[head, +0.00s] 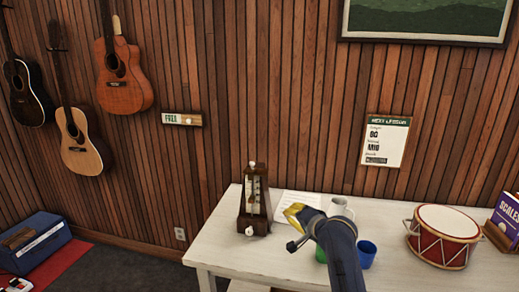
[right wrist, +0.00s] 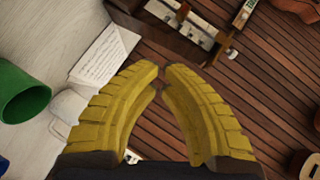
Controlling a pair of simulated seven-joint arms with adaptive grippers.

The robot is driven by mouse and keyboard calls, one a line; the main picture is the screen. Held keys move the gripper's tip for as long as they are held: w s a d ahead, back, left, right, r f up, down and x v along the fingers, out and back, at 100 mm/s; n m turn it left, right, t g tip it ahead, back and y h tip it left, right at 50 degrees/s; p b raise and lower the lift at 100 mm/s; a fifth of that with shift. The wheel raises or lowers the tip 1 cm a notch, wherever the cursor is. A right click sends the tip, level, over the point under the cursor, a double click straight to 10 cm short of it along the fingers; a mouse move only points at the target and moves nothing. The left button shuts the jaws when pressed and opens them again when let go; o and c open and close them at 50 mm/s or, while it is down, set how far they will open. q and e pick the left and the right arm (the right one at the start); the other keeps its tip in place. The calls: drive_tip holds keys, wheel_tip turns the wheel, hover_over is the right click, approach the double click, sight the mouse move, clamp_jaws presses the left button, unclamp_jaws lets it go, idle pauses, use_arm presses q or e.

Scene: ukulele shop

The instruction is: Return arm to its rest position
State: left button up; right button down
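My right arm (head: 338,248) reaches in over the white table. Its yellow-fingered right gripper (head: 296,212) is above the table, to the right of the metronome. In the right wrist view the two fingers of the right gripper (right wrist: 163,70) curve in until their tips almost meet, with nothing held between them. My left gripper is not in view.
The wooden metronome (head: 255,208) stands at the table's (head: 225,245) left. A paper sheet (right wrist: 102,55), white mug (head: 340,208), green cup (right wrist: 22,92) and blue cup (head: 366,253) are close to the gripper. A red drum (head: 443,236) stands farther right.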

drive_tip(key=s+d+f+n+g+h, duration=0.1)
drive_tip(key=s+d+f+n+h, duration=0.3)
drive_tip(key=s+f, duration=0.6)
drive_tip(key=s+d+f+n+g+h, duration=0.1)
drive_tip(key=s+d+f+n+g, duration=0.15)
drive_tip(key=s+d+f, duration=0.55)
drive_tip(key=s+d+f+n+g+h, duration=0.1)
drive_tip(key=s+d+f+n+h, duration=0.15)
drive_tip(key=s, duration=0.75)
drive_tip(key=s+d+f+n+h, duration=0.1)
drive_tip(key=s+d+n, duration=0.25)
drive_tip(key=s, duration=0.55)
drive_tip(key=s+d+f+n+g+h, duration=0.15)
drive_tip(key=s+n, duration=0.25)
drive_tip(key=s, duration=0.6)
drive_tip(key=s+a+f+g+y, duration=0.1)
drive_tip(key=a+f, duration=0.1)
drive_tip(key=f, duration=0.9)
drive_tip(key=s+a+f+m+g+y, duration=0.1)
drive_tip(key=a+f, duration=0.1)
drive_tip(key=f, duration=1)
drive_tip(key=s+a+f+g+y, duration=0.1)
drive_tip(key=s+a+f, duration=0.1)
drive_tip(key=f, duration=0.9)
drive_tip(key=s+f+m+g+y, duration=0.1)
drive_tip(key=s+f+m+g, duration=0.1)
drive_tip(key=s+f, duration=1.6)
drive_tip(key=shift+s+d+f+m, duration=0.2)
drive_tip(key=shift+s+m, duration=0.25)
drive_tip(key=shift+s, duration=0.7)
